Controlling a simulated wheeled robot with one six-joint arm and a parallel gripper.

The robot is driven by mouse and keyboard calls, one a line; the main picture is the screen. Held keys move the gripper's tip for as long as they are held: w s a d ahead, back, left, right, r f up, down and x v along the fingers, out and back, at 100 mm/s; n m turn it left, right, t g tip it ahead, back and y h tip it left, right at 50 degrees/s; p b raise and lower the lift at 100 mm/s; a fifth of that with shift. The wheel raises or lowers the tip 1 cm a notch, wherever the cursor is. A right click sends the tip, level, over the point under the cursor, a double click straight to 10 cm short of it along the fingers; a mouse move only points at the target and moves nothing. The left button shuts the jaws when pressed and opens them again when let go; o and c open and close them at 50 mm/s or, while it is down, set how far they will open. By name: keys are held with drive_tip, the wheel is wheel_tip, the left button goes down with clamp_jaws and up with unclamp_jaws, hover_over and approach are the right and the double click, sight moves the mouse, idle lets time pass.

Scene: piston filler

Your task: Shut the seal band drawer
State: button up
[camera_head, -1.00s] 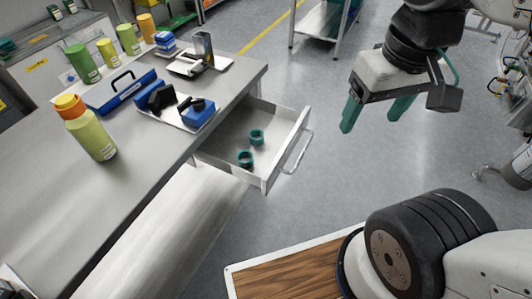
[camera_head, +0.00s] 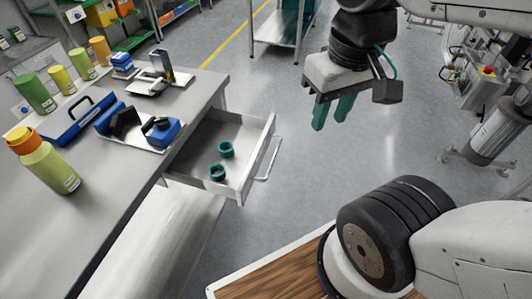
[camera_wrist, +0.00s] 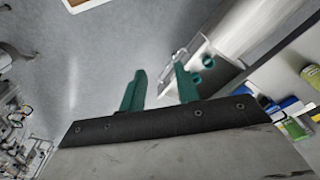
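The drawer (camera_head: 196,185) is pulled out from under the grey workbench, with a bar handle (camera_head: 268,160) on its front. Two green seal bands, one nearer the back (camera_head: 226,149) and one nearer the front (camera_head: 217,172), lie inside it. My gripper (camera_head: 332,113) hangs to the right of the drawer, above the floor and apart from the handle. Its green fingers are spread and nothing is between them. In the wrist view the fingers (camera_wrist: 158,88) point toward the floor, and the handle (camera_wrist: 172,65) shows just beyond them.
The bench top (camera_head: 110,205) carries a yellow-green bottle with an orange cap (camera_head: 42,160), a blue toolbox (camera_head: 75,122), trays with small parts and several coloured canisters. Floor between drawer and gripper is clear. A trolley (camera_head: 282,35) stands behind; machinery (camera_head: 490,120) stands at right.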

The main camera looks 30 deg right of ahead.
drive_tip(key=d+f, duration=0.1)
drive_tip(key=w+d+f+m+g, duration=0.1)
drive_tip(key=shift+d+f+g, duration=0.1)
drive_tip(key=shift+f+g, duration=0.2)
clamp_jaws()
drive_tip(key=m+t+y, duration=1.3)
drive_tip(key=m, duration=1.3)
approach(273, 128)
drive_tip(key=x, duration=0.7)
drive_tip(key=shift+w+d+f, duration=0.2)
drive_tip(key=shift+d+f, duration=0.05)
drive_tip(key=shift+f, duration=0.1)
